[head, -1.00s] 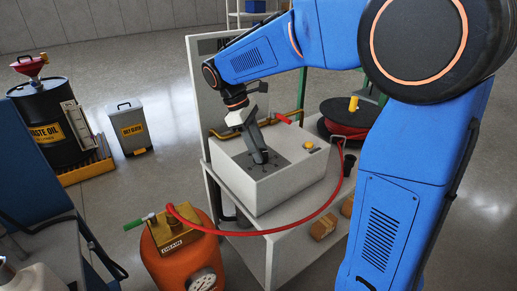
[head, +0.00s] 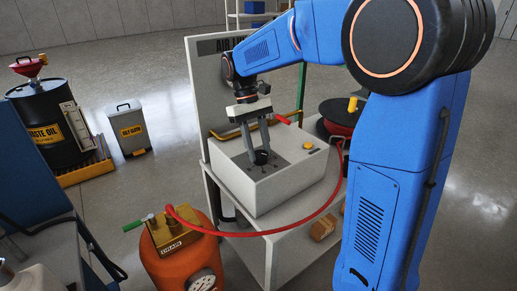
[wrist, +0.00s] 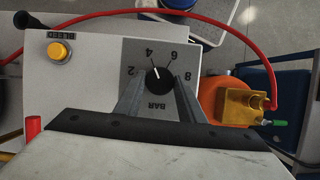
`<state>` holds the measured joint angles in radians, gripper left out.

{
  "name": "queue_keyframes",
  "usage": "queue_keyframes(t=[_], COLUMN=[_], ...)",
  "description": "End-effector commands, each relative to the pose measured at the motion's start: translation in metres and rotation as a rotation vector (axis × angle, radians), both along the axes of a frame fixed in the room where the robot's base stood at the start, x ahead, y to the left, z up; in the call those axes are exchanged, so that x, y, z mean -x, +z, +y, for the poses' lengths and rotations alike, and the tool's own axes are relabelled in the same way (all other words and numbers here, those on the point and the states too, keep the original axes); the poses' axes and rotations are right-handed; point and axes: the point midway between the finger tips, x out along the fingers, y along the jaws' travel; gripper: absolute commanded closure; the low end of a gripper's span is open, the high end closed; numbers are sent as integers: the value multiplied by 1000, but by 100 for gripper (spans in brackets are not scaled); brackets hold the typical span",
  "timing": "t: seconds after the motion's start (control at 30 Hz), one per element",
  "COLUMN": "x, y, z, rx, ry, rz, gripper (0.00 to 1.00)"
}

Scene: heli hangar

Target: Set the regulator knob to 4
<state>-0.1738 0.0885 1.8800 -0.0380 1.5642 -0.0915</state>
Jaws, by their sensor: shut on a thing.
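The round black regulator knob (wrist: 159,81) sits on a grey dial plate (wrist: 130,52) marked 2, 4, 6, 8 and BAR in the wrist view. Its white pointer line points at about the 4. In the head view the knob (head: 262,157) is on top of the white box (head: 285,185). My gripper (wrist: 160,87) points down at the dial, with one finger on each side of the knob, shut on it. My gripper (head: 258,155) also shows in the head view, with both fingers apart around the knob.
A yellow BLEED button (wrist: 60,51) is on the same box. A red hose (head: 300,222) curves around the box's front to an orange tank (head: 180,265). A hose reel (head: 338,120) stands behind at right.

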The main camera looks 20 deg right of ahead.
Motion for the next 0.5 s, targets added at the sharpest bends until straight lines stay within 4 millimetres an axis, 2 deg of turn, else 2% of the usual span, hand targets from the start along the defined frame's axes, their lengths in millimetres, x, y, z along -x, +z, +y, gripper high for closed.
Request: queue_keyframes(t=[0.5], x=[-1], y=[0], z=[0], rx=[0], ry=[-48], rz=[-2], gripper=[87])
